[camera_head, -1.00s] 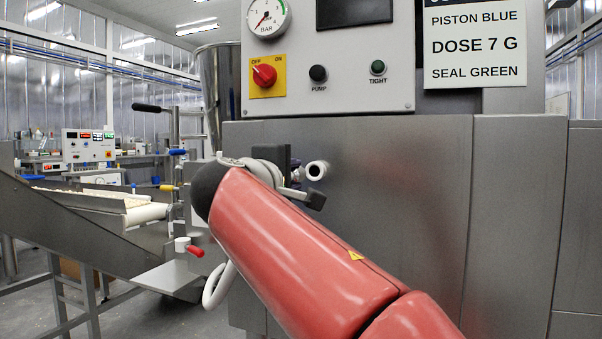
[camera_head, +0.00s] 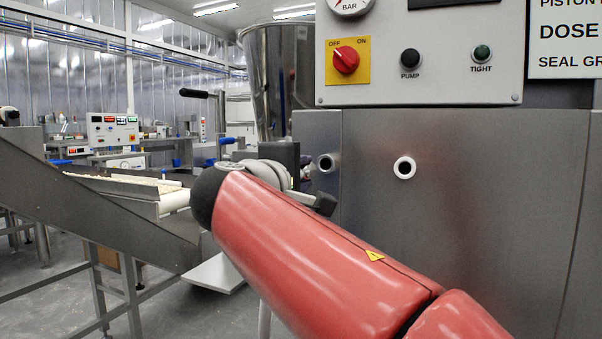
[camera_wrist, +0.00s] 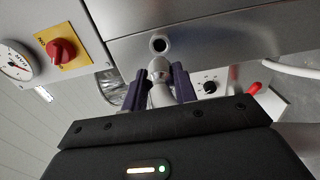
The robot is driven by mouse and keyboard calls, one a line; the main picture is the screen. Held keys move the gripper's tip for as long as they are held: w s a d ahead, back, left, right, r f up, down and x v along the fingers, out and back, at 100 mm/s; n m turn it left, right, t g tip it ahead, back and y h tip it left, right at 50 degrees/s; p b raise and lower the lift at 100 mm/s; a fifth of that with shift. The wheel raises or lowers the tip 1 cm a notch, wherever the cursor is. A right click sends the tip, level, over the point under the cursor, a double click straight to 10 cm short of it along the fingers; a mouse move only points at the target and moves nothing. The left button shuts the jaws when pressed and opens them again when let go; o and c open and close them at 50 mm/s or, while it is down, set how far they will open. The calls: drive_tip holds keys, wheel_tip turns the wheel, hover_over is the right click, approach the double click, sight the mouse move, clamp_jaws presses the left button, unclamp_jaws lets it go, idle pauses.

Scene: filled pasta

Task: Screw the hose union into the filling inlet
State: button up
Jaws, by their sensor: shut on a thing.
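My gripper (camera_wrist: 159,88) is shut on the hose union (camera_wrist: 158,74), a pale grey fitting between its two dark fingers in the wrist view. The union points at a dark round inlet (camera_wrist: 159,44) with a metallic rim in the grey machine front. A small gap shows between them in the picture; I cannot tell their depth apart. In the head view my gripper (camera_head: 298,180) is mostly behind my red arm, just left of the dark-holed inlet (camera_head: 326,163). A second port with a white ring (camera_head: 404,167) is further right. The union is mostly hidden there.
The control panel (camera_head: 420,85) with a red switch (camera_head: 346,59) sits above the ports. A white hose (camera_wrist: 295,68) and a red handle (camera_wrist: 254,89) show at right in the wrist view. A conveyor (camera_head: 110,190) stands at left.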

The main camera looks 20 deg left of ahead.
drive_tip(key=shift+w, duration=0.4)
drive_tip(key=shift+w+d+p, duration=0.15)
drive_tip(key=shift+w+p, duration=0.35)
drive_tip(key=shift+w, duration=0.75)
drive_tip(key=shift+w+d+p, duration=0.1)
drive_tip(key=shift+w+p, duration=0.4)
drive_tip(key=shift+w, duration=0.7)
drive_tip(key=shift+w+d, duration=0.1)
drive_tip(key=shift+w, duration=1.1)
idle(0.6)
drive_tip(key=o, duration=1.3)
idle(0.3)
drive_tip(key=shift+s+f+b, duration=0.1)
drive_tip(key=shift+s+b, duration=0.5)
drive_tip(key=shift+s, duration=0.6)
drive_tip(key=shift+s+a+b, duration=0.15)
drive_tip(key=shift+s+b, duration=0.3)
drive_tip(key=shift+s, duration=0.7)
drive_tip(key=shift+s+a+b, duration=0.15)
drive_tip(key=shift+s+b, duration=0.25)
drive_tip(key=shift+s, duration=0.75)
drive_tip(key=shift+s, duration=0.1)
